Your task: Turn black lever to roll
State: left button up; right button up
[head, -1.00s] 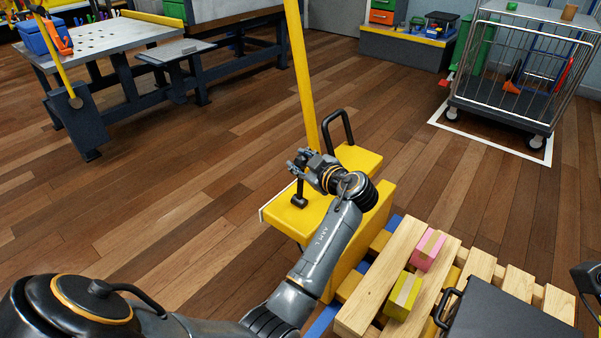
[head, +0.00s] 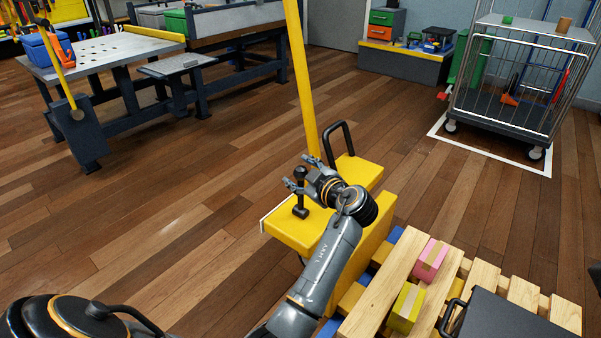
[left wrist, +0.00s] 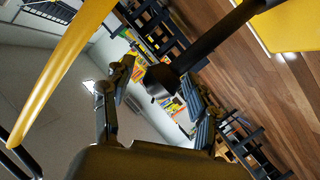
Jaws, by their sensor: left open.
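The black lever (head: 300,199) stands upright on the yellow housing (head: 290,233) of a pallet truck. My left gripper (head: 297,174) is open, its fingers at the lever's upper end. In the left wrist view the lever (left wrist: 205,50) comes in from the upper right. Its dark end lies between the two spread finger pads of my left gripper (left wrist: 158,96), with gaps visible on both sides. My right gripper is not in view.
A yellow mast (head: 301,80) and a black looped handle (head: 340,138) rise beside the lever. A wooden pallet (head: 385,285) with pink and yellow-green boxes is at lower right. A workbench (head: 110,55) stands back left, a wire cage trolley (head: 500,90) back right. Floor left is clear.

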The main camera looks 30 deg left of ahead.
pick_arm(q)
notch_tip(320, 180, up, 10)
dwell(0.4)
dwell(0.4)
